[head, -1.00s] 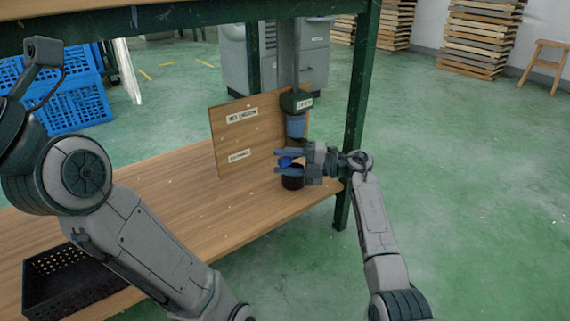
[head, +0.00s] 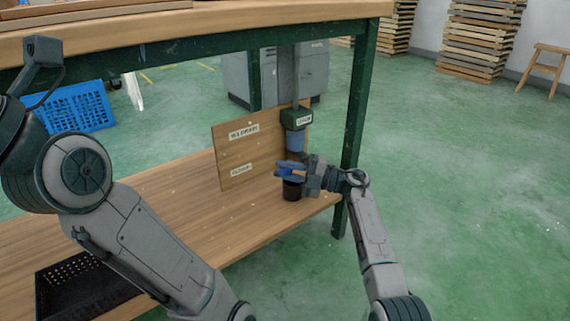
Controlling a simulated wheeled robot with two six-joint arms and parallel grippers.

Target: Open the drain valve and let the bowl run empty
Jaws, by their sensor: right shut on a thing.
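A grey pipe (head: 295,80) comes down under the bench to a dark green labelled block (head: 296,118). A blue cylindrical part (head: 295,142) hangs below it. My right gripper (head: 287,170) is just under that part, shut on a small blue piece, apparently the valve handle, mostly hidden by the fingers. A black cup (head: 292,190) stands on the lower shelf directly below the gripper. I cannot make out the bowl or any flow. My left arm crosses the left side, but its gripper is out of view.
A wooden board (head: 245,155) with two labels stands upright behind the valve. A green bench leg (head: 352,130) is close to my right arm. A black perforated crate (head: 85,285) sits on the wooden shelf (head: 170,200).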

